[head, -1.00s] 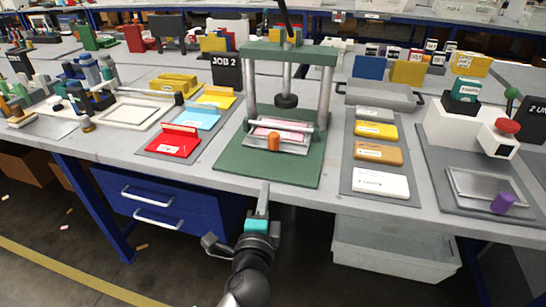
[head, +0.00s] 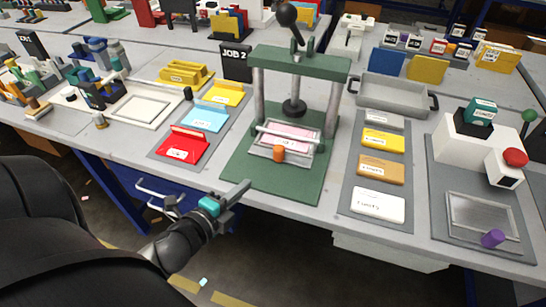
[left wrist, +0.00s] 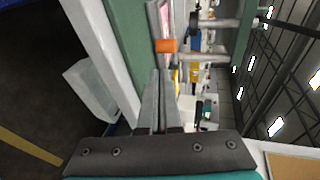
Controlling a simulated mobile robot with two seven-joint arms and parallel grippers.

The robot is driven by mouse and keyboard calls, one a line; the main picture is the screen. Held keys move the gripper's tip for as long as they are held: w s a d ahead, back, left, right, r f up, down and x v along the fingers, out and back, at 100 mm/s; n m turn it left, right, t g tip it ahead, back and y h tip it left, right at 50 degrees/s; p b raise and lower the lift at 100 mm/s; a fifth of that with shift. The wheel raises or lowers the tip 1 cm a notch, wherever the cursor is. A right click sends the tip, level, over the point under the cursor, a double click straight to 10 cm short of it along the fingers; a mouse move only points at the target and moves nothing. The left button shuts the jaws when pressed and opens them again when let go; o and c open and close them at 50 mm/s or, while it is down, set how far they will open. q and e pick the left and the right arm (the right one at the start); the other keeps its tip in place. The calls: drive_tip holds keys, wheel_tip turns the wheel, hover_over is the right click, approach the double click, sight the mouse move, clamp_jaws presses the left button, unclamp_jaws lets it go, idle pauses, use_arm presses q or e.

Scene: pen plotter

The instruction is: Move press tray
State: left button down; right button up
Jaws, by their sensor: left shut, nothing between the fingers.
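The press tray (head: 262,150) is a silvery tray with a pink sheet on it and an orange knob (head: 278,153) at its front. It sits on the green base of the press (head: 265,180), below the black ram. My left gripper (head: 246,184) is shut and empty at the table's front edge, in front of the press base and apart from the knob. In the left wrist view the shut fingers (left wrist: 160,75) point toward the orange knob (left wrist: 166,46), which shows just beyond the tips. My right gripper is not in view.
Left of the press lie red, blue and yellow trays (head: 181,146) on a grey mat. Right of it is a mat with several labelled blocks (head: 377,205). Farther right stands a white machine with a red button (head: 515,157). Press posts flank the tray.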

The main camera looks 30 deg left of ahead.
use_arm(q)
drive_tip(key=b, duration=0.2)
approach(274, 148)
drive_tip(key=w+f, duration=0.3)
drive_tip(key=w, duration=0.1)
drive_tip(key=shift+w+d+f, duration=0.1)
drive_tip(key=shift+d+f, duration=0.2)
drive_tip(key=shift+f, duration=0.1)
drive_tip(key=shift+w, duration=0.65)
drive_tip(key=shift+w, duration=0.1)
drive_tip(key=w, duration=0.1)
drive_tip(key=w+a, duration=0.1)
drive_tip(key=w, duration=0.1)
drive_tip(key=shift+w, duration=0.45)
drive_tip(key=shift+r, duration=0.15)
drive_tip(key=shift+w+r, duration=0.1)
drive_tip(key=shift+a, duration=0.1)
